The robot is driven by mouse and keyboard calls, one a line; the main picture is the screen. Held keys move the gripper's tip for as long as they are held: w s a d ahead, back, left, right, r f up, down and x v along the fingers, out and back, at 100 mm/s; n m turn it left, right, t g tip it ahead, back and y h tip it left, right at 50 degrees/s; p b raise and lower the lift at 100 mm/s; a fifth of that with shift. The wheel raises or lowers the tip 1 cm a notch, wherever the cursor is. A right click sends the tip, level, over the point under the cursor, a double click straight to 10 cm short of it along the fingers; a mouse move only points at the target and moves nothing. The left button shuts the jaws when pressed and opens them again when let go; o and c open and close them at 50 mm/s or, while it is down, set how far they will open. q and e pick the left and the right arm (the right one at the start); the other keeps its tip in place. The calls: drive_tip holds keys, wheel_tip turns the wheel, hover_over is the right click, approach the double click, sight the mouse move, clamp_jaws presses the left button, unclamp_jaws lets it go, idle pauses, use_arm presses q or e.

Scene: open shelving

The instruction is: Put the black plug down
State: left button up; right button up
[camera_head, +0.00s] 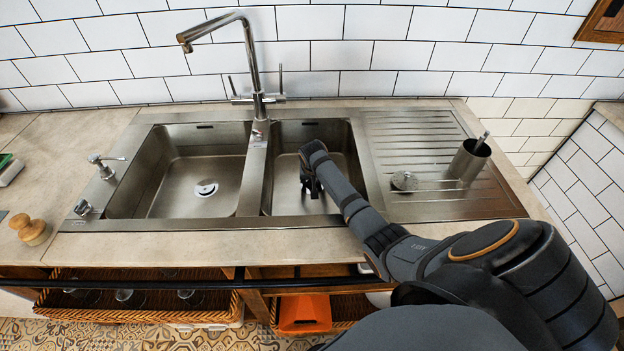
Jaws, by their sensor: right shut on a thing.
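My right arm reaches from the lower right into the right sink basin (283,178). My right gripper (312,190) points down inside this basin, low near its floor. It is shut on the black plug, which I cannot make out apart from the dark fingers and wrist. Whether the plug touches the basin floor cannot be told. The left sink basin (185,173) is empty, with a round drain (206,188) in its floor. My left gripper is not in view.
A tall metal faucet (256,70) stands behind the divider between the basins. The ribbed drainboard (420,145) on the right holds a metal cup (468,161) and a round metal strainer (404,181). A wooden brush (30,229) lies on the left counter.

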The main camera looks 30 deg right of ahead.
drive_tip(key=shift+s+f, duration=0.1)
drive_tip(key=shift+f, duration=0.1)
drive_tip(key=o, duration=1)
drive_tip(key=shift+f, duration=0.15)
drive_tip(key=shift+o, duration=0.2)
drive_tip(key=p+v, duration=0.1)
drive_tip(key=v, duration=1.2)
drive_tip(key=shift+w+r+p, duration=0.3)
drive_tip(key=shift+r, duration=0.05)
drive_tip(key=shift+d, duration=0.15)
